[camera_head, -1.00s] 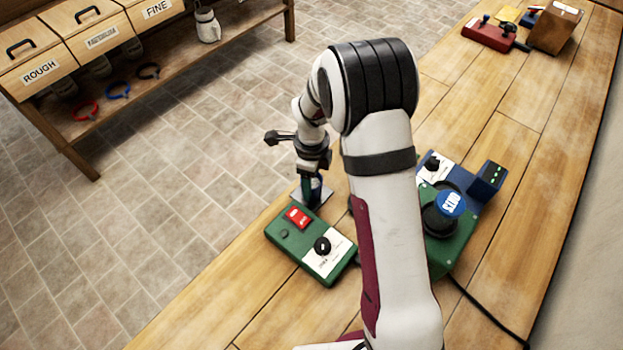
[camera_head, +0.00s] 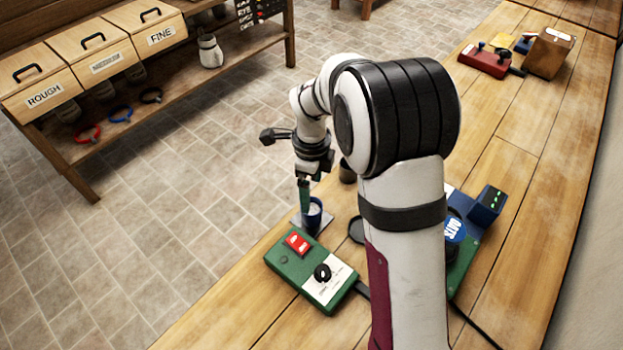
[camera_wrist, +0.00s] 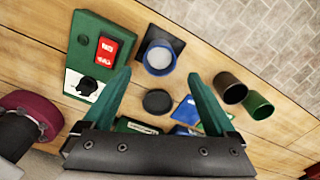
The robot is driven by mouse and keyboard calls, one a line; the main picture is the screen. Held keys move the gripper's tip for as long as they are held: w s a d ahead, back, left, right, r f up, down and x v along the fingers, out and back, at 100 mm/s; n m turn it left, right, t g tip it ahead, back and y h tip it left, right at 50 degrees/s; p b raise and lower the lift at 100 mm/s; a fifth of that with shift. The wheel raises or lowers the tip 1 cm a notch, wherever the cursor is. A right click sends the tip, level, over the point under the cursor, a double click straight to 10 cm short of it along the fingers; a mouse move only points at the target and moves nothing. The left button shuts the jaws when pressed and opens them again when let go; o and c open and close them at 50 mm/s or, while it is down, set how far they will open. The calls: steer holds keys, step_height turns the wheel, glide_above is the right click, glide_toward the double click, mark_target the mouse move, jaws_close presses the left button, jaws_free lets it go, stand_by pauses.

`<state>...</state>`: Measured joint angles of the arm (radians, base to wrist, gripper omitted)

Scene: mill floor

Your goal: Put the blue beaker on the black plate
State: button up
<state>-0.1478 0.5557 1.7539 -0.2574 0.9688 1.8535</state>
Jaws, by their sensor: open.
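The blue beaker (camera_head: 314,212) stands upright with pale contents inside. It also shows in the wrist view (camera_wrist: 158,60). The flat square plate (camera_head: 323,225) is under it, dark in the wrist view (camera_wrist: 176,40) and greyer in the head view. The beaker appears to rest on the plate, near one edge in the wrist view. My gripper (camera_wrist: 157,76) is open, with its green fingers spread and nothing between them. In the head view my gripper (camera_head: 304,196) is just above and beside the beaker; only part of its fingers shows.
A green box (camera_head: 310,270) with a red switch stands close in front of the plate. A black disc (camera_wrist: 157,102), a brown cup (camera_wrist: 230,87) and a green cup (camera_wrist: 258,105) stand nearby. A green device with a blue round top (camera_head: 455,230) is partly behind my arm.

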steer(key=s+d+r+n, duration=0.2)
steer(key=s+r+n, duration=0.3)
steer(key=s+r, duration=0.4)
steer(key=s+r+n+y, duration=0.1)
steer(key=s+r+n, duration=0.1)
steer(key=s+n, duration=0.9)
steer(key=s, duration=0.8)
steer(key=shift+d+n+y, duration=0.3)
steer(key=shift+n+y, duration=0.1)
